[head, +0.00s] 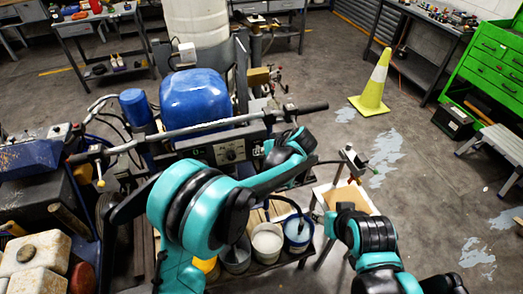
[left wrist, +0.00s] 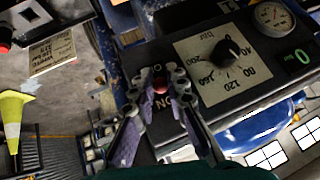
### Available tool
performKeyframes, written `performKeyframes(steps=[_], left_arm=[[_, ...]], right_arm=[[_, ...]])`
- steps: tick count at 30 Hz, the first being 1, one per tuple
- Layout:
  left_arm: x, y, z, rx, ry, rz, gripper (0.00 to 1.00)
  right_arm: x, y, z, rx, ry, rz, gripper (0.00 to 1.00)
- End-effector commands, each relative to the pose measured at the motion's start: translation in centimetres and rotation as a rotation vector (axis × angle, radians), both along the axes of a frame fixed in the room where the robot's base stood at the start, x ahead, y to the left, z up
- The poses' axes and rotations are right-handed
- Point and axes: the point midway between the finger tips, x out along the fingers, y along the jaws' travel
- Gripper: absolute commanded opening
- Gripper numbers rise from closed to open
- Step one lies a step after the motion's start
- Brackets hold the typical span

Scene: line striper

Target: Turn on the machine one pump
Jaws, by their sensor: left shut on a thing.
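The line striper's control panel (head: 230,152) sits below the handlebar in the head view. In the left wrist view the panel (left wrist: 200,110) fills the upper right, with a round black pressure knob (left wrist: 228,50) on a white scale. My left gripper (left wrist: 168,84) is at the panel's edge beside the "ON" marking, shut on a small switch with a red part (left wrist: 158,84) showing between the fingertips. The fingers hide most of the switch, so its position cannot be told. In the head view my left arm covers the gripper.
A gauge (left wrist: 272,18) and a green display reading 0 (left wrist: 302,57) are on the panel. The blue tank (head: 195,95) stands behind the handlebar (head: 205,127). Open buckets (head: 267,242) stand below my arm. A yellow cone (head: 374,88) stands on open floor at right.

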Motion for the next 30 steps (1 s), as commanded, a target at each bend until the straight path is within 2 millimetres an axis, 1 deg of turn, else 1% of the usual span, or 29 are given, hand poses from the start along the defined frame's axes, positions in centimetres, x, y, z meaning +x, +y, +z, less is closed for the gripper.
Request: performKeyframes(steps=[1, 17, 18, 19, 20, 30], left_arm=[[0.21, 0.19, 0.28, 0.001, 0.006, 0.001, 0.00], [0.25, 0.22, 0.26, -0.006, 0.026, 0.001, 0.00], [0.25, 0.22, 0.26, -0.006, 0.026, 0.001, 0.22], [0.26, 0.21, 0.26, -0.006, 0.026, 0.001, 0.29], [0.24, 0.19, 0.25, -0.007, 0.027, 0.002, 0.35], [0.02, -0.04, 0.36, -0.009, 0.029, 0.000, 0.35]], right_arm=[[-0.01, 0.00, 0.20, 0.000, 0.000, 0.000, 0.46], [0.00, 0.00, 0.32, 0.000, 0.000, 0.000, 0.46], [0.00, 0.00, 0.32, 0.000, 0.000, 0.000, 0.46], [0.00, 0.00, 0.32, 0.000, 0.000, 0.000, 0.46], [0.00, 0.00, 0.32, 0.000, 0.000, 0.000, 0.46], [0.00, 0.01, 0.31, 0.000, 0.000, 0.000, 0.46]])
